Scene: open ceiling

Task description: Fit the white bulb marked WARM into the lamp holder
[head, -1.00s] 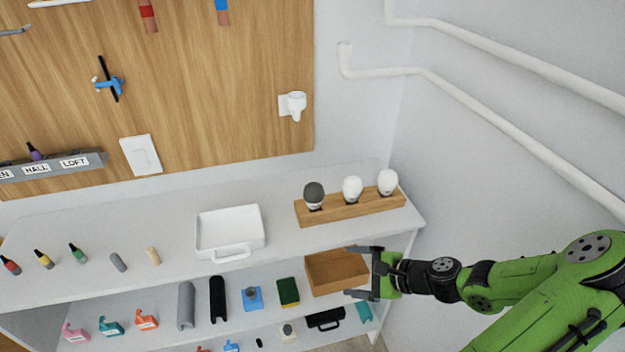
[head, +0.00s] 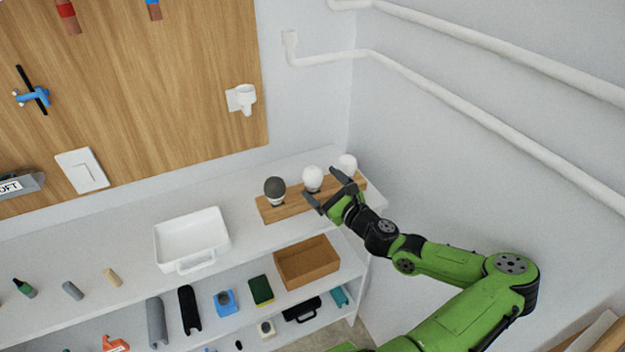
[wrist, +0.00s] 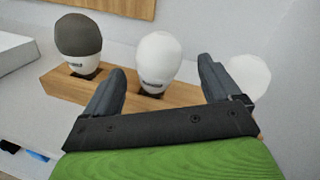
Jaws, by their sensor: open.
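A wooden rack (head: 268,211) on the shelf top holds three upright bulbs. The left bulb (head: 274,187) has a dark grey globe; the middle bulb (head: 313,177) and right bulb (head: 347,162) are white. The bulbs carry small marks that I cannot read. My gripper (head: 321,184) is open and empty at the rack. In the wrist view the middle bulb (wrist: 157,58) stands upright beyond and between my fingertips. The right bulb (wrist: 250,75) is partly hidden by my right finger. The white lamp holder (head: 245,97) is on the wooden wall board, with nothing in it that I can see.
A white tray (head: 160,255) stands left of the rack. A brown box (head: 306,262) and several tools are on the lower shelf. White pipes (head: 480,115) run along the right wall. The shelf top between tray and rack is clear.

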